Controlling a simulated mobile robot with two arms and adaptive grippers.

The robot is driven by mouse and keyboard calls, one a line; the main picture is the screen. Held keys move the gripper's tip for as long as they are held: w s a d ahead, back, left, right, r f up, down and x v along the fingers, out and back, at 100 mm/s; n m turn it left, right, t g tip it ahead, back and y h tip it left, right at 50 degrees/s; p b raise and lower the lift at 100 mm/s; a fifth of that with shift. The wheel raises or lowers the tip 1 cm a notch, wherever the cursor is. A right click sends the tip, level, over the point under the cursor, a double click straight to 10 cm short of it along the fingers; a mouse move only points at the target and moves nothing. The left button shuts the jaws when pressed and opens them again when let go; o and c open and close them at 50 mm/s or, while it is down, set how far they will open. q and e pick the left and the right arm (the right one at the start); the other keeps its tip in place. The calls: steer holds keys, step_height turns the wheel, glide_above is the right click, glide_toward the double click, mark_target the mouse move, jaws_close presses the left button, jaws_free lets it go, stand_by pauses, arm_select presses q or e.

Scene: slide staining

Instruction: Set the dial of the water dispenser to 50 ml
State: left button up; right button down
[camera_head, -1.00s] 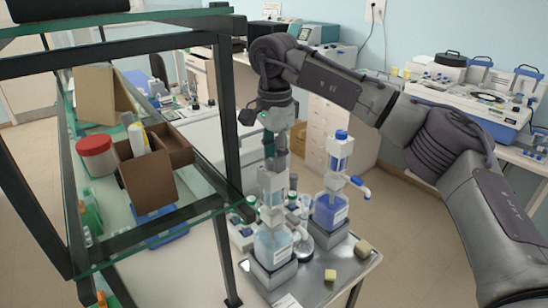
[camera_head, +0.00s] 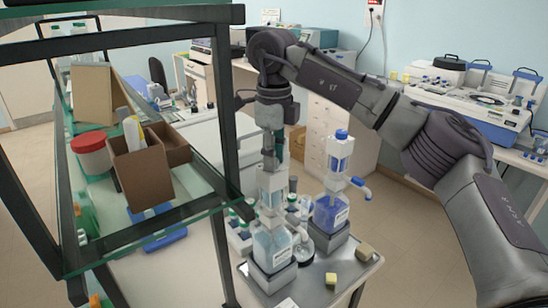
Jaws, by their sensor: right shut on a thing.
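A water dispenser with a clear bottle (camera_head: 272,246) of pale liquid stands on a grey base at the left of the small metal table. My right gripper (camera_head: 270,158) points down over the top of this dispenser and is shut on its upper part, where a dial would be. The dial itself and its marks are hidden or too small to read. A second dispenser with blue liquid (camera_head: 331,214), a blue cap and a blue spout stands just right of it. My left gripper is not in view.
A glass shelf with a dark frame (camera_head: 229,120) rises close on the left, holding cardboard boxes (camera_head: 143,177) and a red-lidded jar (camera_head: 92,153).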

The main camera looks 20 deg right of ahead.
steer(key=m+b, duration=0.1)
steer(key=m, duration=0.4)
steer(key=shift+a, duration=0.15)
steer(key=shift+m, duration=0.4)
steer(key=c, duration=0.8)
jaws_free()
steer(key=shift+c, duration=0.2)
steer(key=shift+r, duration=0.2)
step_height(320, 180, up, 12)
steer(key=shift+f, duration=0.2)
steer(key=shift+s+f, duration=0.1)
